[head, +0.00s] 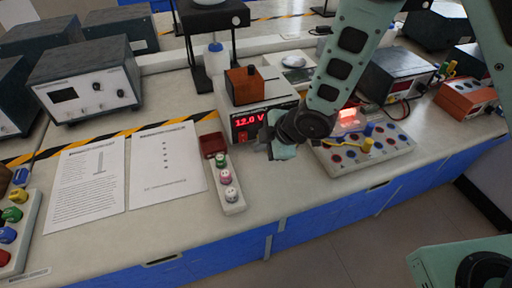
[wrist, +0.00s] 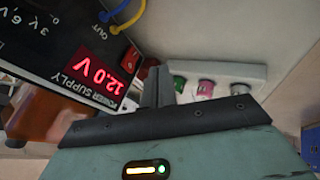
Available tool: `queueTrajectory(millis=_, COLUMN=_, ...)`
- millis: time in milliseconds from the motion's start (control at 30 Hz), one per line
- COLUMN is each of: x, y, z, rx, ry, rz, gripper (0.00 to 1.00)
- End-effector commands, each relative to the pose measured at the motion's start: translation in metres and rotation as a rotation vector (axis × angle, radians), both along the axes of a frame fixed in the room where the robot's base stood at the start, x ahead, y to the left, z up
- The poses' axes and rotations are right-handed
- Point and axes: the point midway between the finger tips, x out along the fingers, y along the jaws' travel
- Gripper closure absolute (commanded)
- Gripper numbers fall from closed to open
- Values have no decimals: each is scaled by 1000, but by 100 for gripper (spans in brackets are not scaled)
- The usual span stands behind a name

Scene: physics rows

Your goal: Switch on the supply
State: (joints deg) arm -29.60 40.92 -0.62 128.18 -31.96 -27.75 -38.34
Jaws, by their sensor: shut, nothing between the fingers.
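The power supply (head: 262,118) stands on the bench, a pale case with a dark front. Its red display (head: 247,120) is lit and reads 12.0 V; it also shows in the wrist view (wrist: 98,72). A red switch (wrist: 130,58) sits beside the display on the front panel; it shows small in the head view (head: 243,136). I cannot tell which way the switch is tipped. My gripper (head: 282,150) is shut and empty, just in front of the supply's right side. In the wrist view its closed fingertips (wrist: 158,80) lie near the switch; contact cannot be told.
A pale strip with green, pink and white knobs (head: 232,194) lies left of the gripper. A circuit board with a yellow lead (head: 366,147) lies to the right. An orange block (head: 245,85) stands on the supply. Two paper sheets (head: 168,165) lie flat at left.

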Motion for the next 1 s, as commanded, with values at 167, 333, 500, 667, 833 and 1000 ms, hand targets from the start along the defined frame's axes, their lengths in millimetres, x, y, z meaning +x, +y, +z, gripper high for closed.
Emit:
queueTrajectory(millis=167, x=-12, y=-14, z=21, rx=3, ry=-2, rz=-3, gripper=100)
queueTrajectory(millis=333, x=-22, y=-26, z=36, rx=0, ry=-1, rz=-3, gripper=100)
queueTrajectory(millis=500, x=-28, y=-30, z=43, rx=0, ry=0, rz=1, gripper=100)
queueTrajectory(millis=667, x=-28, y=-31, z=44, rx=-1, ry=0, rz=1, gripper=100)
queueTrajectory(millis=833, x=-28, y=-31, z=44, rx=0, ry=1, rz=0, gripper=100)
queueTrajectory(millis=1000, x=-28, y=-31, z=44, rx=0, ry=0, rz=0, gripper=100)
